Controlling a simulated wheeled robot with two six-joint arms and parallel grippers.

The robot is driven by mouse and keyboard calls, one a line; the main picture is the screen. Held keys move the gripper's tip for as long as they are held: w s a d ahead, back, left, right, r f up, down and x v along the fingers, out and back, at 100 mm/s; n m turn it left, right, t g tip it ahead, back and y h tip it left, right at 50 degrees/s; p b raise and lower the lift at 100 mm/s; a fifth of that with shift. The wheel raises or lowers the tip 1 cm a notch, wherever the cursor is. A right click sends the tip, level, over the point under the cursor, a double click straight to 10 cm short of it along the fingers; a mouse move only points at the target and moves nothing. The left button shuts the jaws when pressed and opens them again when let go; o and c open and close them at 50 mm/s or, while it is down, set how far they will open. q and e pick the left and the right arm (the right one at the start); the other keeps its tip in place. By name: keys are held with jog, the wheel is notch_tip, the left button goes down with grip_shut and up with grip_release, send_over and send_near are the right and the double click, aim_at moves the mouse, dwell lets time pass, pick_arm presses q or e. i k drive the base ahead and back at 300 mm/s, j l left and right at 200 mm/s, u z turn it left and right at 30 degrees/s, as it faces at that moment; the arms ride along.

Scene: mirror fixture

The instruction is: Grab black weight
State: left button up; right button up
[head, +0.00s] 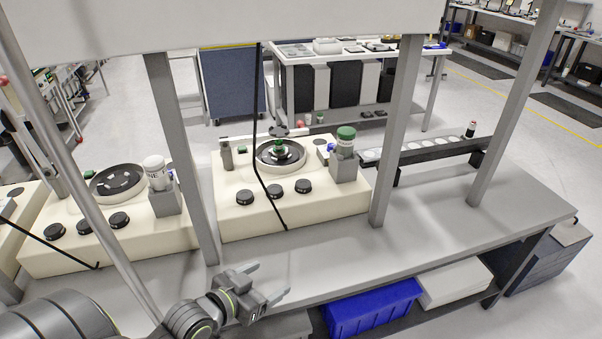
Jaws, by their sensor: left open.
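Several black weights, round and knob-like, sit along the front of two cream fixtures. On the middle fixture (330,208) they are a left one (244,197), a middle one (275,191) and a right one (303,186). The left fixture (150,233) has a similar row, with one black weight (119,219) at its right end. My left gripper (272,280) is open and empty at the front edge of the bench, nearer to me than the middle fixture and apart from the weights. My right gripper is not in view.
Grey posts (396,130) rise from the bench (440,215) between the fixtures. A thin black cable (256,110) hangs down to the middle fixture's front. A green-capped bottle (345,142) stands at its right. A blue bin (372,306) lies below.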

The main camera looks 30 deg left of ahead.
aim_at(302, 186)
jog(key=i+j, duration=0.75)
jog(key=j, duration=0.1)
